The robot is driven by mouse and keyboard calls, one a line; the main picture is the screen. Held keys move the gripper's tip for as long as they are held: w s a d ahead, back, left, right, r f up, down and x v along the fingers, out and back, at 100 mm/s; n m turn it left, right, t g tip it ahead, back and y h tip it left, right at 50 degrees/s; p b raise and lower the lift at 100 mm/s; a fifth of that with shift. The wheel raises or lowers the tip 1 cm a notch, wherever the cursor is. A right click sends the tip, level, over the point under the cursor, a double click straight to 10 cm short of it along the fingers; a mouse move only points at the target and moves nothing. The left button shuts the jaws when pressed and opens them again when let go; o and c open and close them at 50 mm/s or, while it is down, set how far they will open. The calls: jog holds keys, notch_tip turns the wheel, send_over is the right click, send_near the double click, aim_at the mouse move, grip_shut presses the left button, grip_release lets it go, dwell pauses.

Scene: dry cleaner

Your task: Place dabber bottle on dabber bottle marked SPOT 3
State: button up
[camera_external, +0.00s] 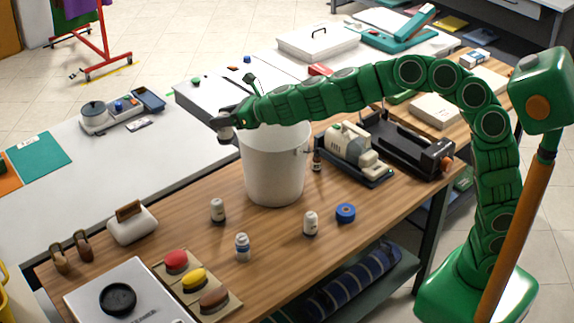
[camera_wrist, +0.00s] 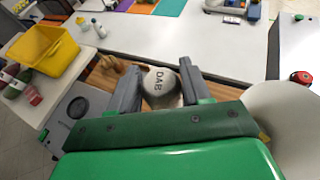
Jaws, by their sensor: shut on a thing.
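My gripper (camera_external: 236,118) is shut on a dabber bottle (camera_external: 223,131), held above the table just left of the white bucket's rim. In the wrist view the bottle's round top (camera_wrist: 160,82), lettered DAB, sits between the two fingers. Below stand three small white bottles: one left of the bucket's base (camera_external: 217,210), one with a blue label nearer the front (camera_external: 242,247), and one with a dark label (camera_external: 311,223) to the right. A dark bottle (camera_external: 317,160) stands right of the bucket. I cannot read a SPOT 3 mark on any of them.
The tall white bucket (camera_external: 274,175) stands under my forearm. A blue tape roll (camera_external: 345,212), a machine on a dark tray (camera_external: 352,150), colored pads (camera_external: 194,279) and a white dispenser (camera_external: 132,224) stand around the wooden table. Wood between the front bottles is clear.

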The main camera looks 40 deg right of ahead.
jog(key=shift+w+d+m+t+h, duration=0.15)
jog(key=shift+w+m+t+h, duration=0.35)
jog(key=shift+m+h, duration=0.5)
jog(key=shift+w+d+f+m+h, duration=0.1)
jog(key=shift+w+d+m+h, duration=0.1)
jog(key=shift+m+h, duration=0.3)
jog(key=shift+w+d+f+m+h, duration=0.1)
jog(key=shift+w+d+m+h, duration=0.1)
jog(key=shift+m+h, duration=0.25)
jog(key=s+d+f+m+g+h, duration=0.25)
jog(key=s+d+m+h, duration=0.3)
jog(key=m+h, duration=0.4)
notch_tip(320, 180, down, 11)
jog(key=n, duration=0.1)
jog(key=shift+t, duration=0.25)
jog(key=shift+w+a+f, duration=1.1)
jog(key=shift+w+f, duration=0.85)
jog(key=shift+f, duration=0.25)
jog(key=shift+w+a+f, duration=1.15)
jog(key=shift+w+f, duration=0.8)
jog(key=shift+f, duration=0.3)
jog(key=shift+w+a+f, duration=1.1)
jog(key=shift+w+f, duration=0.85)
jog(key=shift+f, duration=0.25)
